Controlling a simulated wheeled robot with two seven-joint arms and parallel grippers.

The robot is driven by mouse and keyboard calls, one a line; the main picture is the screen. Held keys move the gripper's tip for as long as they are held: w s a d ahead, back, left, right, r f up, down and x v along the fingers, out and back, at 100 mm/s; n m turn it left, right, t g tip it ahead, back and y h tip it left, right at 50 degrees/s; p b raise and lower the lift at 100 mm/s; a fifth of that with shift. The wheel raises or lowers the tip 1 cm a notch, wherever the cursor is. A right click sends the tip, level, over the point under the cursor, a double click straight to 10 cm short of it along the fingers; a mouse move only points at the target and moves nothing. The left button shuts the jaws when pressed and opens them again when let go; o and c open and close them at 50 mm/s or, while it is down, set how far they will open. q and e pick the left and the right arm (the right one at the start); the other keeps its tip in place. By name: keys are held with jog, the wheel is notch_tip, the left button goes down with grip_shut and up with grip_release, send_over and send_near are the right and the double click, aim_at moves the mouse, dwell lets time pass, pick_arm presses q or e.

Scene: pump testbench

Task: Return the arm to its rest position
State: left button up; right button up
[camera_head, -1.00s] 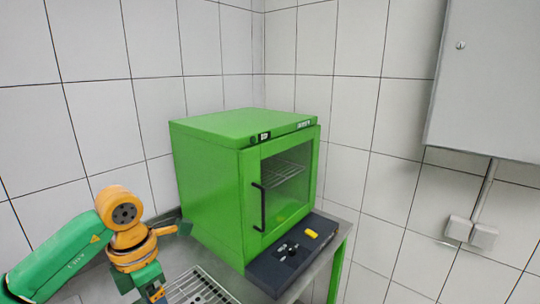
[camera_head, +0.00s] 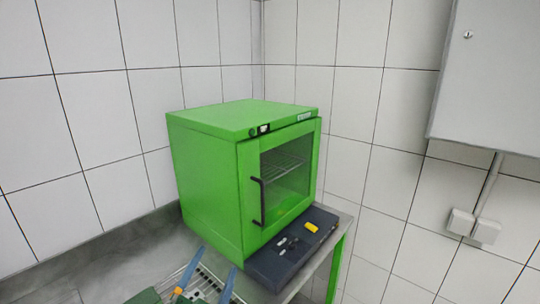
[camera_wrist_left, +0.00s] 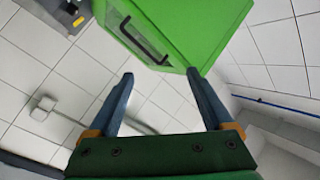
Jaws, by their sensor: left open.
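My left gripper (camera_head: 208,273) shows at the bottom edge of the head view, with two blue fingers spread apart over the rack area in front of the green cabinet. In the left wrist view the fingers (camera_wrist_left: 163,88) are also wide apart with nothing between them. Most of the left arm is out of the head view. My right gripper is not in view.
A green cabinet (camera_head: 205,185) with a closed glass door and black handle (camera_head: 258,202) stands on a metal table (camera_head: 100,268). A dark panel (camera_head: 290,250) with a yellow part (camera_head: 311,227) lies before it. A grey wall box (camera_head: 490,80) hangs right.

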pick_arm(q)
jog(key=s+a+f+n+g+y, duration=0.2)
jog(key=s+a+f+g, duration=0.1)
jog(key=f, duration=0.3)
jog(key=s+a+f+n+g+y, duration=0.1)
jog(key=s+a+f+n+g, duration=0.15)
jog(key=f, duration=0.35)
jog(key=s+f+n+g, duration=0.2)
jog(key=s+f+g, duration=0.35)
jog(key=s, duration=0.35)
jog(key=s+f+n+g, duration=0.1)
jog(key=s+f+g, duration=0.3)
jog(key=s+f, duration=0.4)
jog(key=s+f+g+b, duration=0.1)
jog(key=s+f+b, duration=0.15)
jog(key=f, duration=0.75)
jog(key=s+f+b, duration=0.1)
jog(key=f+b, duration=0.3)
jog(key=f, duration=0.7)
jog(key=s+a+f+g+b, duration=0.1)
jog(key=s+a+f+b, duration=0.1)
jog(key=s+f, duration=0.9)
notch_tip(320, 180, down, 2)
jog(key=shift+s+a+f+b, duration=0.25)
jog(key=shift+s+b, duration=0.15)
jog(key=shift+b, duration=0.35)
